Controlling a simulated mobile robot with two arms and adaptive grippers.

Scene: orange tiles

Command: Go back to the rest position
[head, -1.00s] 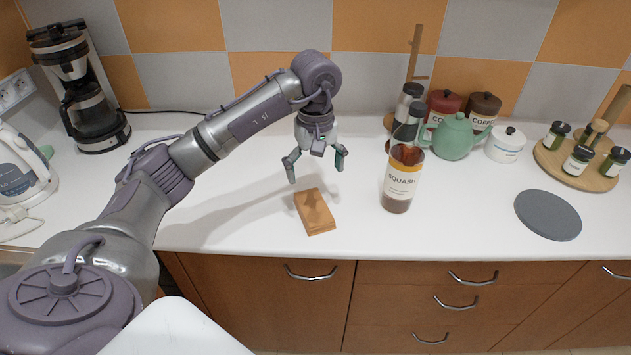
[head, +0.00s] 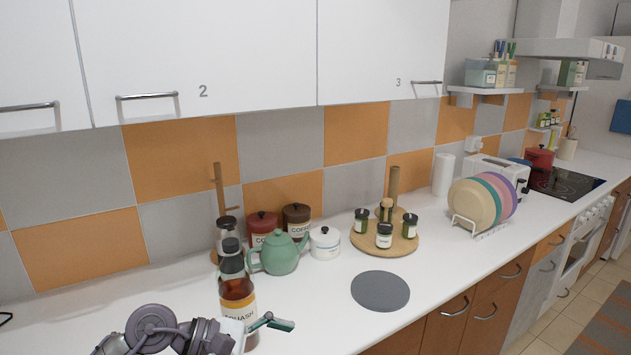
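My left gripper (head: 272,323) is at the bottom edge of the head view, in front of the squash bottle (head: 238,289) and overlapping its lower part in the picture. Its green-tipped finger points right. Only part of the gripper shows and I cannot tell how far apart the fingers are. No object shows in it. My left arm (head: 165,332) is folded low at the bottom left. My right gripper is not in view.
On the counter stand a green teapot (head: 279,254), red and brown canisters, a white pot (head: 325,243), a wooden turntable (head: 400,240) with jars, and a plate rack (head: 480,228). A grey disc (head: 380,291) lies flat. White cupboards (head: 200,60) hang above.

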